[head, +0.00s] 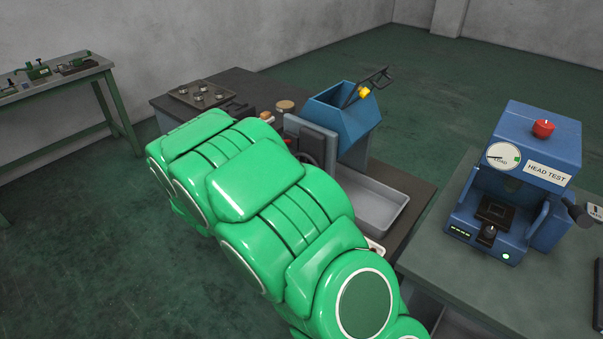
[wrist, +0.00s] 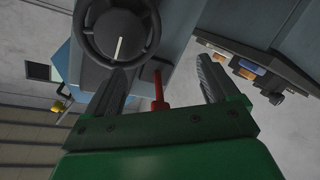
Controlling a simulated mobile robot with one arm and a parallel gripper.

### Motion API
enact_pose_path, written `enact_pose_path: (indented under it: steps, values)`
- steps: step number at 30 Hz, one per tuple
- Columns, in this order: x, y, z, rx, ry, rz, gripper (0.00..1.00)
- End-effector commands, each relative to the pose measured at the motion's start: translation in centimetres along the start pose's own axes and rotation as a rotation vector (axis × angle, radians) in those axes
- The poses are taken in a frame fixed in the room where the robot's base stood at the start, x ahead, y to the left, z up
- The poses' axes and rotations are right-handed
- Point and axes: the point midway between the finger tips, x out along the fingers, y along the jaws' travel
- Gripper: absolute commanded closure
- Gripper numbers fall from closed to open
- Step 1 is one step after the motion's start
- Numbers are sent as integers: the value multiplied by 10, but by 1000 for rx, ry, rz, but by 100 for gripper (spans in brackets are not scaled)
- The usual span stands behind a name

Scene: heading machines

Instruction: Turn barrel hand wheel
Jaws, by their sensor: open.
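The dark round hand wheel (wrist: 149,30) is at the top of the wrist view, left of centre, on a grey-blue machine body. A pale line marks its hub. My gripper (wrist: 164,66) is open and empty below and to the right of it. The left finger's tip overlaps the wheel's lower rim in the picture; I cannot tell whether they touch. A red lever (wrist: 158,90) shows between the fingers. In the head view, a small dark arc of the wheel (head: 318,146) shows beside the machine. My green arm hides the rest and the gripper.
A blue head tester (head: 540,145) stands on the right bench. A tool table (head: 60,83) is far left. Green floor lies open at left.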

Motion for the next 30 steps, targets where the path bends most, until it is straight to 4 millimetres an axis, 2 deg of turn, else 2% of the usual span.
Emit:
enact_pose_path:
  steps: [9,16,20,30]
  values:
    - [-12,14,36,-149,28,219,12]
    - [-15,21,42,-183,32,274,12]
    - [-8,24,42,-183,31,276,12]
    - [24,32,41,-183,29,274,12]
